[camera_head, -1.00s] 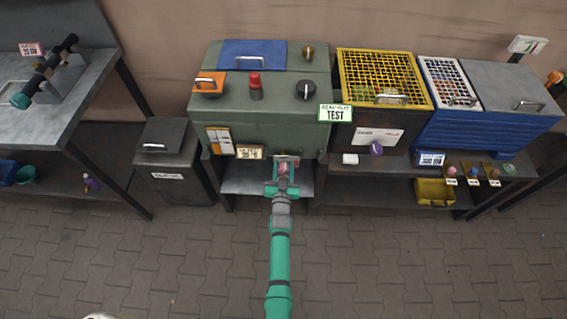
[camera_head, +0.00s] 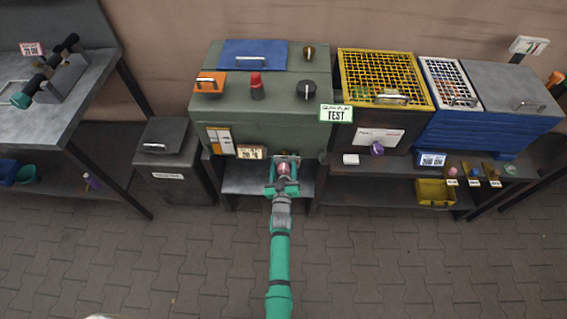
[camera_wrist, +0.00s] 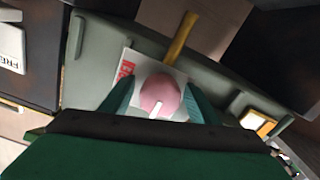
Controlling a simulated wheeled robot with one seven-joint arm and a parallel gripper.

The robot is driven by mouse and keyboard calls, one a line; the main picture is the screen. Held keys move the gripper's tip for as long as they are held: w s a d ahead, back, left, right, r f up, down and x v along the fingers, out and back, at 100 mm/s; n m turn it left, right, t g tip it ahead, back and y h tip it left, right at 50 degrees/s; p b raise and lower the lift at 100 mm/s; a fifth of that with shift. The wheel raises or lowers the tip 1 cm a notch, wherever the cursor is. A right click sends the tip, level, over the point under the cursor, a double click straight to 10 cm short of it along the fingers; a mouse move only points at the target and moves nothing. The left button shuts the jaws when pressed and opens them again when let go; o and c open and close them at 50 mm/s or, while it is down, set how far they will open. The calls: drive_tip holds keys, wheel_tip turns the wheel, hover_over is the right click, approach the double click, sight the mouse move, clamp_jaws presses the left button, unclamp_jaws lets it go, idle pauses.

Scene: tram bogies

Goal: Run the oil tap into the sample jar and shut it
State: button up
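My gripper (camera_head: 284,172) is at the knob, below the cabinet's front edge. In the wrist view its two teal fingers (camera_wrist: 160,98) stand apart, one on each side of the knob. They look open, with no clear contact. A white card with red print (camera_wrist: 126,69) lies behind the knob. I cannot make out the sample jar in either view.
A grey shelf (camera_head: 240,185) lies under the green cabinet. A dark lidded bin (camera_head: 168,165) stands to the left. On the right are a yellow mesh-topped box (camera_head: 385,75), a blue crate (camera_head: 465,130) and small knobs on the bench. The paved floor in front is clear.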

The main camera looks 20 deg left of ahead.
sight(283, 172)
drive_tip(key=shift+s+d+f, duration=0.1)
drive_tip(key=shift+s+d, duration=0.1)
drive_tip(key=shift+s, duration=0.2)
drive_tip(key=v, duration=0.8)
drive_tip(key=shift+s, duration=0.3)
drive_tip(key=shift+s+d, duration=0.3)
drive_tip(key=shift+s, duration=0.3)
